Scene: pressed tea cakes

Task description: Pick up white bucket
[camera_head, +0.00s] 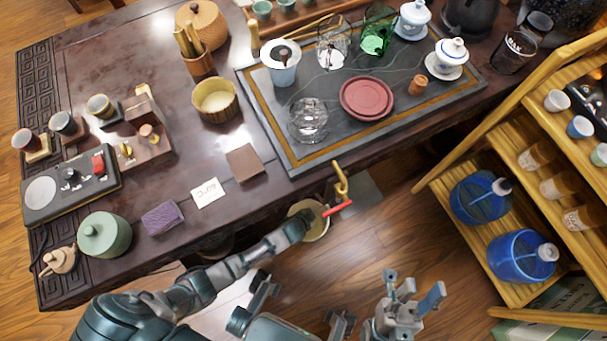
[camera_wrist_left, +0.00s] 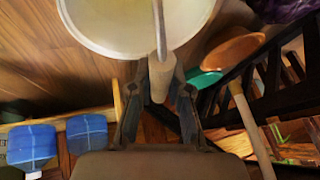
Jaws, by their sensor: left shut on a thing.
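The white bucket (camera_head: 321,230) is below the front table edge in the head view, partly hidden by my left arm. Its pale rim and inside fill the top of the left wrist view (camera_wrist_left: 110,32). My left gripper (camera_wrist_left: 160,82) is shut on the grip of the bucket's handle, with a finger on each side. In the head view the left gripper (camera_head: 304,223) is over the bucket and its fingers are hard to make out. My right gripper (camera_head: 414,287) is open and empty above the floor, to the right of the bucket.
A brass tap with a red lever (camera_head: 338,208) is close beside the bucket. The dark table (camera_head: 250,210) carries tea ware and a tea tray (camera_head: 290,155). A wooden shelf (camera_head: 520,293) with blue water jugs (camera_head: 520,257) stands at right. Open floor lies between.

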